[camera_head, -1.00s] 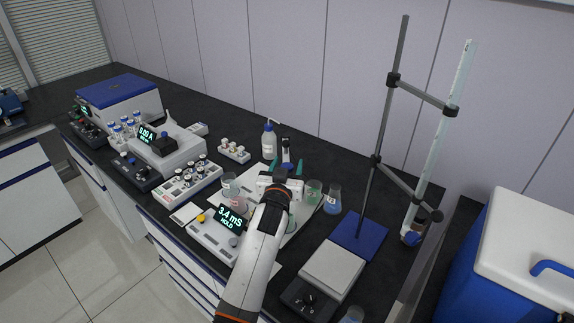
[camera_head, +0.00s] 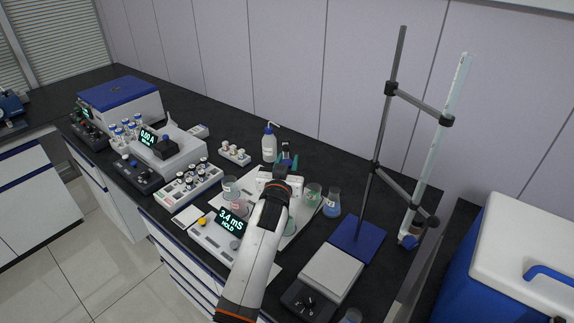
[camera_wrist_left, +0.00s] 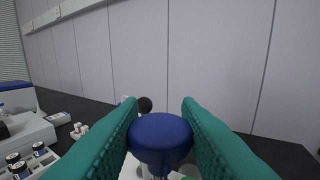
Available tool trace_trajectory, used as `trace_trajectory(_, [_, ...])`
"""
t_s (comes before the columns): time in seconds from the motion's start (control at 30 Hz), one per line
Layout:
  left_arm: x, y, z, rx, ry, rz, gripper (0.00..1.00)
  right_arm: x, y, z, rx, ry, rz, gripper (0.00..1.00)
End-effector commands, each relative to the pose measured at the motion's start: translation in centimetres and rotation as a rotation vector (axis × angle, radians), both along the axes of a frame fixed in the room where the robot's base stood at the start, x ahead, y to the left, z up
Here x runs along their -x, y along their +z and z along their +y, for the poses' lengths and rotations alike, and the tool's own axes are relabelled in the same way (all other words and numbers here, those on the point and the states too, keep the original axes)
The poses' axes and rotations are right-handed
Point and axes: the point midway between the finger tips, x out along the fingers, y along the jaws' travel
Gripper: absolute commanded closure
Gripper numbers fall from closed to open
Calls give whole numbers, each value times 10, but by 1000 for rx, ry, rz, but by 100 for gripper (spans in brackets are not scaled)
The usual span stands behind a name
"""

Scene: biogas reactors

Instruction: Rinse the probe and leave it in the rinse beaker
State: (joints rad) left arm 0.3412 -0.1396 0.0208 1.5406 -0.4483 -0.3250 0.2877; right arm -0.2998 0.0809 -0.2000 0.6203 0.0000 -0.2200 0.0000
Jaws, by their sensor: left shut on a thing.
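My left gripper (camera_head: 287,162) is over the white tray (camera_head: 257,238), its two teal fingers close together. In the left wrist view its fingers (camera_wrist_left: 160,125) are shut on the round dark-blue top of the probe (camera_wrist_left: 160,134). The probe's lower part is mostly hidden below that top. Several small beakers stand on the tray: a clear one (camera_head: 230,187) left of my arm, a green-tinted one (camera_head: 313,194) to the right, and others partly behind my arm. I cannot tell which is the rinse beaker. The meter (camera_head: 222,232) reads 3.4 mS HOLD. My right gripper is not in view.
A wash bottle (camera_head: 269,143) stands behind the tray. A blue-liquid flask (camera_head: 332,203) and a tall clamp stand (camera_head: 358,237) are on the right. A balance (camera_head: 330,272) is in front. Vial racks (camera_head: 188,184) are on the left.

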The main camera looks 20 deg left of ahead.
Motion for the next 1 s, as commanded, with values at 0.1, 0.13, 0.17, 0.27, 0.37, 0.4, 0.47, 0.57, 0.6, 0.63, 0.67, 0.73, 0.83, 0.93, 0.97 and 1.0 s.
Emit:
trace_trajectory(0.1, [0,39,0,0,0,-6,100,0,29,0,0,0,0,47])
trace_trajectory(0.13, [0,45,0,1,0,-6,100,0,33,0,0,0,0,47])
trace_trajectory(0.17, [0,50,0,2,0,-6,100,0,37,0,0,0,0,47])
trace_trajectory(0.27, [0,58,0,0,0,-6,100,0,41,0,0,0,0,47])
trace_trajectory(0.37, [0,58,0,-1,0,-8,100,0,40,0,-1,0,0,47])
trace_trajectory(0.4, [0,57,0,-1,0,-9,100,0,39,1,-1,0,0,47])
trace_trajectory(0.47, [-1,58,0,0,0,-11,100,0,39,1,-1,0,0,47])
trace_trajectory(0.57, [-1,59,0,-1,0,-14,100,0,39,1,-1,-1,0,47])
trace_trajectory(0.6, [-1,59,0,-1,0,-14,63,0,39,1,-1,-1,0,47])
trace_trajectory(0.63, [-1,59,0,-1,-1,-14,58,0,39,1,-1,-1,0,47])
trace_trajectory(0.67, [-1,59,0,0,0,-13,53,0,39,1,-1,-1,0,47])
trace_trajectory(0.73, [0,58,0,0,0,-10,47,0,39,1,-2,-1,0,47])
trace_trajectory(0.83, [0,56,0,0,0,-8,47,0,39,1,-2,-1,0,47])
trace_trajectory(0.93, [0,56,0,-1,0,-6,47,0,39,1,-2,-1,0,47])
trace_trajectory(0.97, [0,55,0,-1,0,-6,47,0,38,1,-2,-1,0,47])
trace_trajectory(1.0, [1,55,0,-1,0,-5,47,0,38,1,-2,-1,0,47])
